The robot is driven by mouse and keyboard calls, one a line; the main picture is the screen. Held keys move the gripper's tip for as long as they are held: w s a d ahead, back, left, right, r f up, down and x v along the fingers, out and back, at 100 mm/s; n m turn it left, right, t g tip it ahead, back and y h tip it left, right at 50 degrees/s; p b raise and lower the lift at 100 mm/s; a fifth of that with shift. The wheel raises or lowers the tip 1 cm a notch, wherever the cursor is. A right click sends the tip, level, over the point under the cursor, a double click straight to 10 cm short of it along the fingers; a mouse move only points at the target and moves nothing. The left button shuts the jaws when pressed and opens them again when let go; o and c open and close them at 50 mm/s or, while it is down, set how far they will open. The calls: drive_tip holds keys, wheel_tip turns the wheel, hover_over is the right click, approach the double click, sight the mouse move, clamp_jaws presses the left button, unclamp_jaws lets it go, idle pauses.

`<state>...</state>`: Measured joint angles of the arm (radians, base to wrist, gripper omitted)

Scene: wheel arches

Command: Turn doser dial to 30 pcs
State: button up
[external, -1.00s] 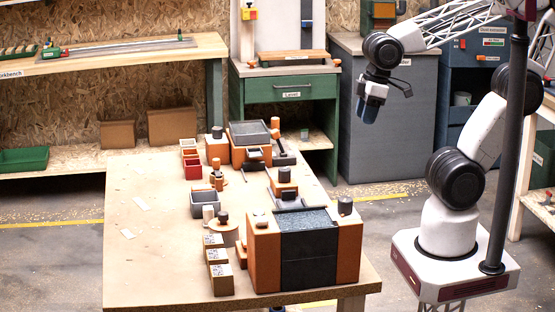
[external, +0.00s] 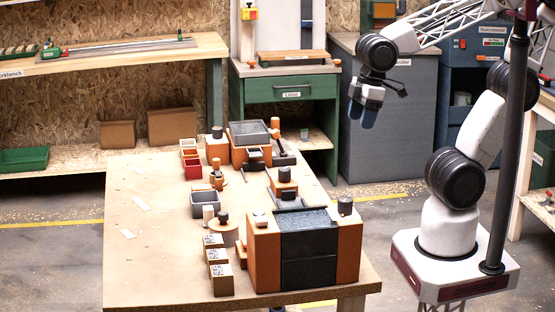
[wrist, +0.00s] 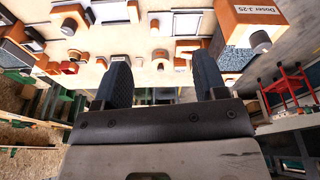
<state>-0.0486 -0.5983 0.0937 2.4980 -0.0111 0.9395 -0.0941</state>
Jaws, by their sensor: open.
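The large orange doser (external: 262,255) with a dark front panel stands at the near end of the table; its top holds blue-grey granules. A dark cylindrical dial (external: 345,205) stands on its right side. In the wrist view the doser (wrist: 284,22) is at the upper right, labelled "Doser 3-25", with its grey dial (wrist: 260,41); the dial's setting is too small to read. My gripper (external: 363,113) is open and empty in the air, right of and beyond the table, well away from the dial. Its two blue fingers (wrist: 162,78) stand apart in the wrist view.
Smaller orange units with dark knobs (external: 284,174) and a grey-tray unit (external: 250,134) line the table's right side. Several labelled boxes (external: 222,281) stand left of the doser. The table's left part (external: 145,240) is mostly clear. A dark post (external: 505,150) rises by my base.

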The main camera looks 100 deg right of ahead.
drive_tip(key=w+a+f+n+g, duration=0.1)
drive_tip(key=w+a+f+n, duration=0.1)
drive_tip(key=w+a+n, duration=0.65)
drive_tip(key=n+g, duration=0.1)
drive_tip(key=n, duration=0.6)
hover_over(346, 199)
wheel_tip(346, 199, down, 4)
drive_tip(key=shift+s+r, duration=0.1)
drive_tip(key=shift+f, duration=0.2)
drive_tip(key=shift+d+f, duration=0.1)
drive_tip(key=shift+f, duration=3.7)
drive_tip(key=c, duration=0.9)
